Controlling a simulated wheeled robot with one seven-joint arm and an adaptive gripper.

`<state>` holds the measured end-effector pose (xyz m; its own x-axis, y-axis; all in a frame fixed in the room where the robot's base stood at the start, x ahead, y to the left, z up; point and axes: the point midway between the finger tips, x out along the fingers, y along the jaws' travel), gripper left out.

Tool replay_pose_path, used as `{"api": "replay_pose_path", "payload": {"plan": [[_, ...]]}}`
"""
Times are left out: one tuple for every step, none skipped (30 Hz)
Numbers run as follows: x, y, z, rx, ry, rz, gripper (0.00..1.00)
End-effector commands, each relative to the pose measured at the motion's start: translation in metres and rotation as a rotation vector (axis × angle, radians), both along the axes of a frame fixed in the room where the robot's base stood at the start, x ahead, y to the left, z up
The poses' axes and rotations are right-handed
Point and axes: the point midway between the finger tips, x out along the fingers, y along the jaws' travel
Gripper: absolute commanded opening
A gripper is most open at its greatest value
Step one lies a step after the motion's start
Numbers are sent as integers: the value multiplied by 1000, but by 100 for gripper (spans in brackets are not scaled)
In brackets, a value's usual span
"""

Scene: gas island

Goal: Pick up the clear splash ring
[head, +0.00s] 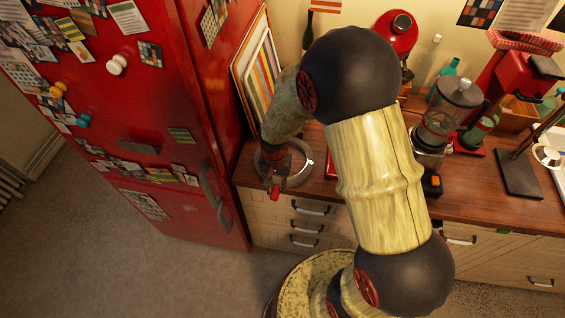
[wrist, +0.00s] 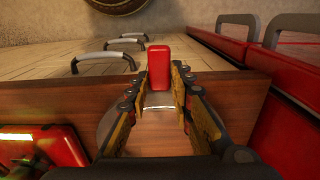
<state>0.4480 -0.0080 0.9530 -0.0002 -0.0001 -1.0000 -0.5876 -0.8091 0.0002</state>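The clear splash ring (head: 312,158) lies on the wooden counter near the fridge. It is see-through with a pale rim, and my arm partly covers it. In the wrist view its curved edge (wrist: 110,122) shows faintly below my fingers. A red block (wrist: 159,67) stands at the counter edge and seems to be part of the ring, though the join is not clear. My gripper (wrist: 160,76) has one finger on each side of this block, very close to it. I cannot tell whether they touch. In the head view my gripper (head: 275,180) is over the ring's left side.
The red fridge (head: 120,100) stands close on the left, with handles near my gripper. Framed boards (head: 262,75) lean against the wall behind. A blender (head: 436,125) and a red mixer (head: 500,95) stand to the right. Drawer handles (wrist: 85,60) stick out below the counter.

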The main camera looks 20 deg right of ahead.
Motion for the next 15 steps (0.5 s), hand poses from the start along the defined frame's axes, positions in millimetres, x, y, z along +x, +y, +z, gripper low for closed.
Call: {"api": "replay_pose_path", "payload": {"plan": [[0, 0, 0, 0, 0, 0, 16], [0, 0, 0, 0, 0, 0, 14], [0, 0, 0, 0, 0, 0, 12], [0, 0, 0, 0, 0, 0, 10], [0, 0, 0, 0, 0, 0, 9], [0, 0, 0, 0, 0, 0, 6], [0, 0, 0, 0, 0, 0, 5], [0, 0, 0, 0, 0, 0, 3], [0, 0, 0, 0, 0, 0, 1], [0, 0, 0, 0, 0, 0, 0], [0, 0, 0, 0, 0, 0, 0], [0, 0, 0, 0, 0, 0, 0], [0, 0, 0, 0, 0, 0, 0], [0, 0, 0, 0, 0, 0, 0], [0, 0, 0, 0, 0, 0, 0]]}}
